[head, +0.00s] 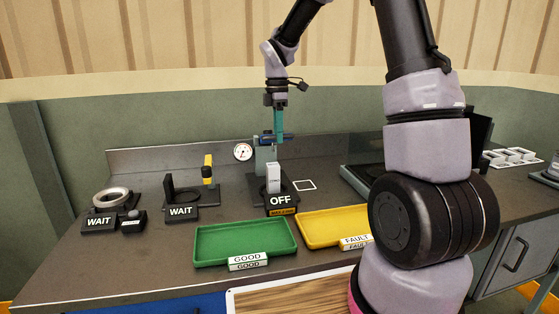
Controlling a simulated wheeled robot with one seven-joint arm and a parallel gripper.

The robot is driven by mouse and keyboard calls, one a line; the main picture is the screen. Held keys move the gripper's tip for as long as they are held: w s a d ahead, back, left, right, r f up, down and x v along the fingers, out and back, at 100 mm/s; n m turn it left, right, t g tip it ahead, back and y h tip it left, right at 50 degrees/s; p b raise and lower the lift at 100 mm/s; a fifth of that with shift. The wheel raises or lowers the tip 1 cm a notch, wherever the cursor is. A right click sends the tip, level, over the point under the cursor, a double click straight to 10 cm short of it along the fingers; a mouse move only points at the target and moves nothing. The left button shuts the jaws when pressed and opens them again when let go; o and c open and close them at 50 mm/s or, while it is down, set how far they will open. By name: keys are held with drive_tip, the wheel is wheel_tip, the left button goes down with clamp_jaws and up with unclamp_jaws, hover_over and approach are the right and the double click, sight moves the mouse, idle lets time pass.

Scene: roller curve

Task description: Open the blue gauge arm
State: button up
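The blue gauge arm (263,138) is a small blue piece at the top of a grey-green post at the back of the bench. A round white dial (243,152) with a red mark is just left of the post. My gripper (279,138) points down with teal fingers, at the right part of the blue arm. The fingers overlap the blue arm in the picture; I cannot tell whether they touch it. They appear as one narrow strip, so their opening is hidden.
In front of the post are a pale block (273,178) and an OFF sign (281,201). WAIT stations (181,211) stand left. A green tray (246,242) and yellow tray (318,229) lie at the front. My arm hides part of the right side.

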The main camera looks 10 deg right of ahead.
wheel_tip(320, 180, down, 8)
drive_tip(key=s+t, duration=0.2)
drive_tip(key=t, duration=0.1)
drive_tip(key=shift+r, duration=0.1)
idle(0.3)
wheel_tip(320, 180, up, 12)
drive_tip(key=s, duration=0.1)
drive_tip(key=shift+r, duration=0.2)
idle(1.2)
drive_tip(key=shift+s, duration=0.1)
